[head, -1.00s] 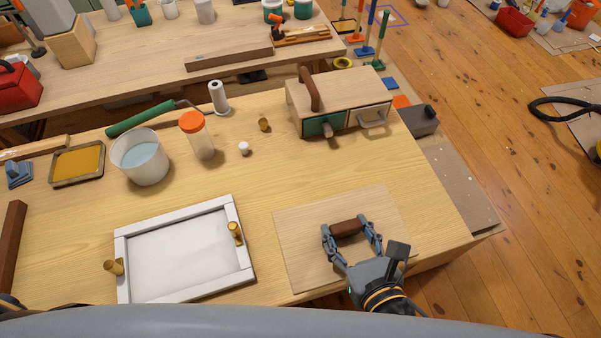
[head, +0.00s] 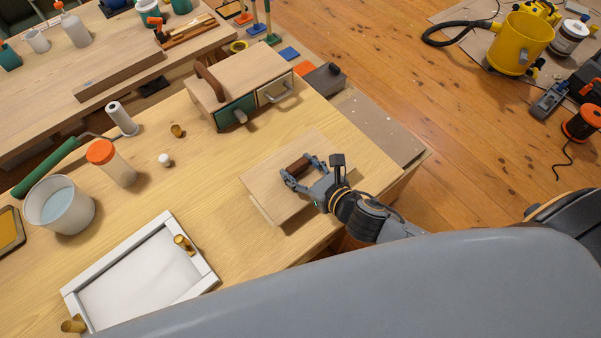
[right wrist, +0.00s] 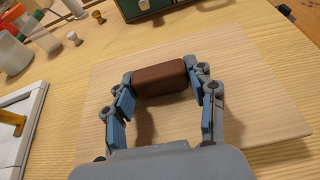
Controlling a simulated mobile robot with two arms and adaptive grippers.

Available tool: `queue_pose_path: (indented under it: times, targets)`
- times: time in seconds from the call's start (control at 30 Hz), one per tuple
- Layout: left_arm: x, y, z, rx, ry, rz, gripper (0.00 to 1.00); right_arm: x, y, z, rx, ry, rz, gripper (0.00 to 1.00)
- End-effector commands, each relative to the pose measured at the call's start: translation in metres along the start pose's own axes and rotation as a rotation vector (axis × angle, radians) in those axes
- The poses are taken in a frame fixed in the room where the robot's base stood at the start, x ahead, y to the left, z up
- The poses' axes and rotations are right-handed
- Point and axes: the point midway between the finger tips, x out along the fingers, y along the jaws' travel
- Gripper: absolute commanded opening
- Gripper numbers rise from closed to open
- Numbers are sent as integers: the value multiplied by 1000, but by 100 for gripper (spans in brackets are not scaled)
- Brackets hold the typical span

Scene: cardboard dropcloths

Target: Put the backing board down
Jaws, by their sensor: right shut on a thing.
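The backing board (head: 268,178) is a thin pale wooden panel with a dark brown bar handle (head: 298,166). It is over the right end of the workbench, with shadow along its near edge; it looks slightly raised, though the gap is hard to judge. My right gripper (head: 299,172) is shut on the handle. In the right wrist view the fingers hold both ends of the handle (right wrist: 160,77), above the board (right wrist: 255,100). A white frame (head: 120,258) with two brass turn-buttons (head: 183,243) lies left of the board. My left gripper is out of view.
A wooden box with drawers (head: 238,85) stands behind the board. A white bucket (head: 60,205), an orange-lidded jar (head: 111,163) and small knobs (head: 165,160) stand to the left. Bare benchtop (head: 215,185) lies between frame and board.

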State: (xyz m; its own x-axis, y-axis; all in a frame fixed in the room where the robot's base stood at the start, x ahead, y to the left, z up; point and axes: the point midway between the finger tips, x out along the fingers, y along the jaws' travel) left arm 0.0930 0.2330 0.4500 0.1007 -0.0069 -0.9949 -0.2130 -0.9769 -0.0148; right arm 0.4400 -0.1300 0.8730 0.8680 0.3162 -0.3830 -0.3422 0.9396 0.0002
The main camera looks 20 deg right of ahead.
Motion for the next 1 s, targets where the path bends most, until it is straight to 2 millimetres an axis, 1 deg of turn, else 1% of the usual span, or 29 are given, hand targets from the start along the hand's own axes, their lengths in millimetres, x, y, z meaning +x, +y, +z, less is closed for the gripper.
queue_pose_path:
  times: [0.07,0.13,0.27,0.63,0.67,0.7,0.73,0.77,1.0]
  targets:
    - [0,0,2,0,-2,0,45,7,-5,-6,1,0,-3,22]
    - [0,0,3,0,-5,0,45,10,-3,-18,6,3,-2,22]
    - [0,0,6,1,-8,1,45,15,-3,-30,3,0,-2,22]
    - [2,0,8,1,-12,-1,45,17,-3,-34,0,0,-1,22]
    - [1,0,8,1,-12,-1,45,16,-3,-34,0,0,-1,60]
    - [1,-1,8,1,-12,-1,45,16,-3,-33,0,0,-1,68]
    - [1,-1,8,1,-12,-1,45,16,-3,-33,0,0,-1,74]
    - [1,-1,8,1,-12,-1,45,16,-3,-33,0,0,-1,79]
    - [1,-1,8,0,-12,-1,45,16,-3,-33,0,0,-1,79]
